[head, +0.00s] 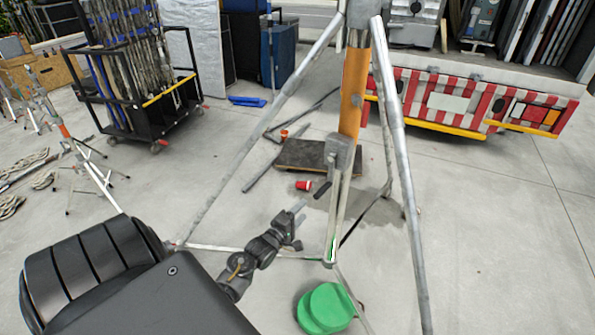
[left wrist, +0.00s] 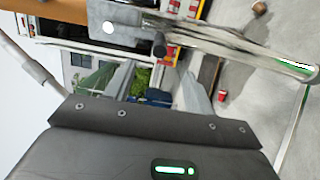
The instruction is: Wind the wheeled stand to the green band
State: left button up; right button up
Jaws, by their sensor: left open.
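The wheeled stand fills the middle of the head view, with an orange column (head: 354,85) and splayed grey legs. A grey crank housing (head: 341,150) sits low on the column, and a dark crank handle (head: 322,190) hangs at its left. The housing (left wrist: 114,18) and handle (left wrist: 160,45) also show in the left wrist view. A small green mark (head: 331,248) shows near the foot of the pale centre tube; I cannot tell whether it is the green band. My left gripper (head: 299,226) is open and empty, below and left of the handle, apart from it. My right gripper is out of view.
A round green object (head: 325,308) lies on the floor near the stand. A red cup (head: 304,185) and a dark board (head: 305,155) lie behind. A black cart (head: 150,115) stands at left, and a red-white striped truck bumper (head: 470,104) at right. Stand legs cross the floor.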

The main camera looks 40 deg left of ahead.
aim_at(321, 192)
pick_arm(q)
jog(key=w+b, duration=0.1)
jog(key=w, duration=0.2)
jog(key=w+b, duration=0.2)
jog(key=w, duration=0.2)
jog(key=w+a+b, duration=0.1)
jog(key=w+b, duration=0.1)
jog(key=w, duration=0.2)
jog(key=shift+w+a+f, duration=0.1)
jog(key=shift+w+a+b, duration=0.1)
jog(key=shift+w+b, duration=0.25)
jog(key=shift+w, duration=0.35)
jog(key=shift+c, duration=0.4)
